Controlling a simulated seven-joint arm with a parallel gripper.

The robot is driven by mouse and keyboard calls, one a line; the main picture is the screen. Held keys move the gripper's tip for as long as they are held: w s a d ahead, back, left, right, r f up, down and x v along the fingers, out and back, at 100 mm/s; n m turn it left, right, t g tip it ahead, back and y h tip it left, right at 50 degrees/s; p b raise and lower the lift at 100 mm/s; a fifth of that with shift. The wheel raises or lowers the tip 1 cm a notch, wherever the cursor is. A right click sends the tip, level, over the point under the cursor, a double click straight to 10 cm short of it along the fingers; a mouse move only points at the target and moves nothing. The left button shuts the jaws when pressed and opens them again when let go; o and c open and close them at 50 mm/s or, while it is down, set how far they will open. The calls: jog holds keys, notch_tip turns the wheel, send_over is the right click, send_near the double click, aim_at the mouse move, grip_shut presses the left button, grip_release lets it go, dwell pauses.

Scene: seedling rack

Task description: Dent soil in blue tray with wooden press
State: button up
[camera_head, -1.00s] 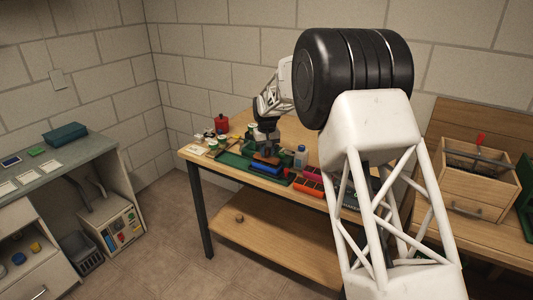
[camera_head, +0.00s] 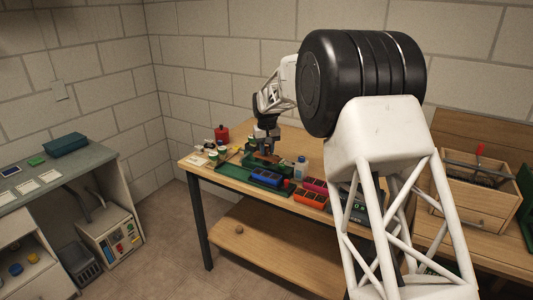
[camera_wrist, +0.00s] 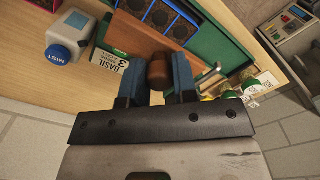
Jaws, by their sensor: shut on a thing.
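My gripper (camera_wrist: 155,85) is shut on the round brown knob (camera_wrist: 157,71) of the wooden press. The press's flat wooden plate (camera_wrist: 148,42) lies beyond the fingers in the wrist view; the press is small and partly hidden by my gripper (camera_head: 266,143) in the head view. The blue tray (camera_head: 267,177) sits on the bench in a green tray (camera_head: 234,172). In the wrist view the blue tray (camera_wrist: 183,32) shows several dark soil cells just past the plate's edge. I cannot tell the plate's height, or see dents clearly.
A white bottle marked MIST (camera_wrist: 62,47) stands beside the green tray, with a BASIL label (camera_wrist: 110,60) nearby. Pink (camera_head: 315,185) and orange (camera_head: 310,198) trays are to the right of the blue one. Small pots (camera_head: 222,149) and a red can (camera_head: 222,132) stand at left.

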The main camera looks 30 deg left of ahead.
jog(key=shift+r, duration=0.5)
